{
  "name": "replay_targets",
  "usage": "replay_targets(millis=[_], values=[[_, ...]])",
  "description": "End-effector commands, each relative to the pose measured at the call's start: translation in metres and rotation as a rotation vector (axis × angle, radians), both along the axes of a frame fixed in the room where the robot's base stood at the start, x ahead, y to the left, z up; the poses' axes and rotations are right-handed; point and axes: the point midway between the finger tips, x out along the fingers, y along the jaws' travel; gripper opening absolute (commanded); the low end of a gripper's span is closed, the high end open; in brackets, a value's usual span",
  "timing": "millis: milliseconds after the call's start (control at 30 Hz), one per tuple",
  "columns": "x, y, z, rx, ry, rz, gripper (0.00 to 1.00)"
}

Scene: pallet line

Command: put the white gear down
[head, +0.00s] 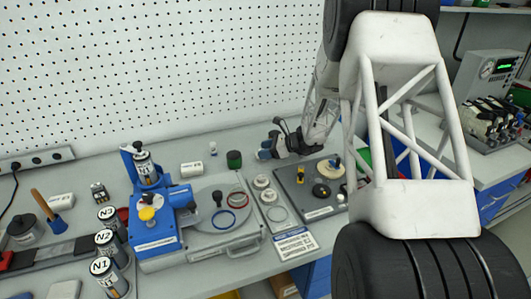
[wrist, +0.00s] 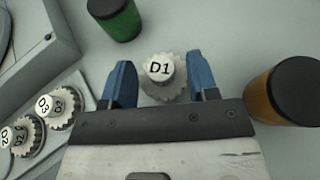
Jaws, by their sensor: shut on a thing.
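The white gear (wrist: 163,91), with a round hub marked D1, sits between the two blue fingers of my gripper (wrist: 158,72) in the wrist view. The fingers are shut on it. In the head view my gripper (head: 268,151) is low over the back of the grey bench, right of the green jar; the gear cannot be made out there. I cannot tell whether the gear touches the bench. Two similar white gears, D3 (wrist: 58,104) and D2 (wrist: 22,136), stand on a light tray (wrist: 92,99) at the left of the wrist view.
The green jar (wrist: 118,18) is just beyond the gear, also in the head view (head: 234,159). An orange jar with a black lid (wrist: 285,92) stands close to the right finger. A dark board with parts (head: 318,205) and a blue machine (head: 160,235) are on the bench.

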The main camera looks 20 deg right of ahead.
Motion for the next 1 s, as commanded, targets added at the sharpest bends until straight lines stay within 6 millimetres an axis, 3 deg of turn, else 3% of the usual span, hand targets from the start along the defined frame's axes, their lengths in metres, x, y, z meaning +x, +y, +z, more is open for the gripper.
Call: replay_targets(millis=[133, 600, 633, 767, 1000], values=[[0.0, 0.0, -0.01, 0.0, -0.001, 0.0, 0.27], [0.0001, -0.0001, -0.0142, 0.0, -0.001, 0.0, 0.27], [0.0, -0.0001, -0.0137, 0.0, -0.001, 0.0, 0.58], [0.0001, 0.0, -0.0136, 0.0, -0.001, 0.0, 0.78], [0.0001, 0.0, -0.0135, 0.0, -0.001, 0.0, 0.79]])
